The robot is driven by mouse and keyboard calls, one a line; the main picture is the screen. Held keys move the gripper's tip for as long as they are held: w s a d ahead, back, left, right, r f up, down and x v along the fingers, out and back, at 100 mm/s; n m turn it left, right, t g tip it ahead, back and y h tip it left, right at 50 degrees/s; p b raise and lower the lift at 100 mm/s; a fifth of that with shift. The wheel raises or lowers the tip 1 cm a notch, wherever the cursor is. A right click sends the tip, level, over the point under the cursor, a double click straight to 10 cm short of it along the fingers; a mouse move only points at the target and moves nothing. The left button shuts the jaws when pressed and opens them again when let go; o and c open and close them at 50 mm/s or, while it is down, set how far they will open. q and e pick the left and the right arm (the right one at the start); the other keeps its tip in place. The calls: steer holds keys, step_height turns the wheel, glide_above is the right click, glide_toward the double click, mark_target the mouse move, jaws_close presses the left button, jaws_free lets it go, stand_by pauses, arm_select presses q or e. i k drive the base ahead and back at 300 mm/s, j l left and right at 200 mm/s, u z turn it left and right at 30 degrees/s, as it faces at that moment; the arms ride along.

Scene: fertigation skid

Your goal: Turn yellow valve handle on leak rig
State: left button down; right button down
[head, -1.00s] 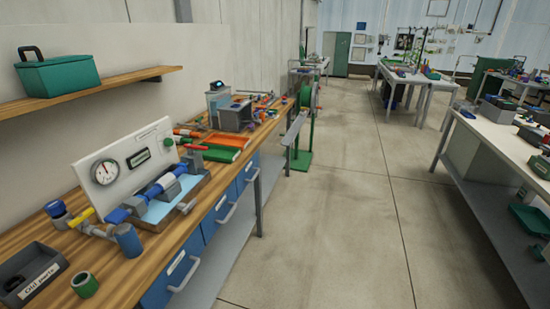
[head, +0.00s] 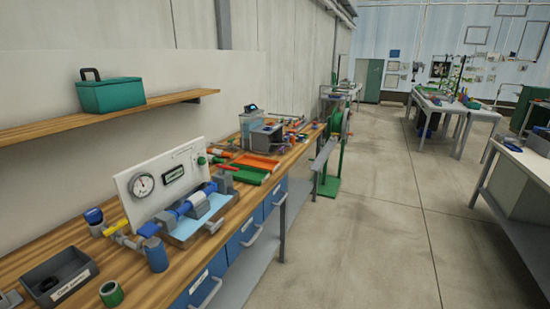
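The leak rig stands on the wooden bench at the left, with a white upright panel (head: 155,184) carrying a round gauge (head: 144,184) and a small display. In front of it a blue and grey pipe assembly (head: 187,205) lies over a light blue tray. The yellow valve handle (head: 115,227) sticks out at the rig's left end, beside a blue-capped part (head: 93,217). Neither of my grippers is in view.
A grey labelled bin (head: 60,278), a green ring (head: 111,294) and a blue cylinder (head: 156,254) stand on the bench near the rig. A shelf (head: 130,110) with a green box (head: 111,95) hangs above. Open floor (head: 370,230) lies right of the bench.

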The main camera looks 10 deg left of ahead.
mark_target(116, 229)
steer(key=u, duration=1.25)
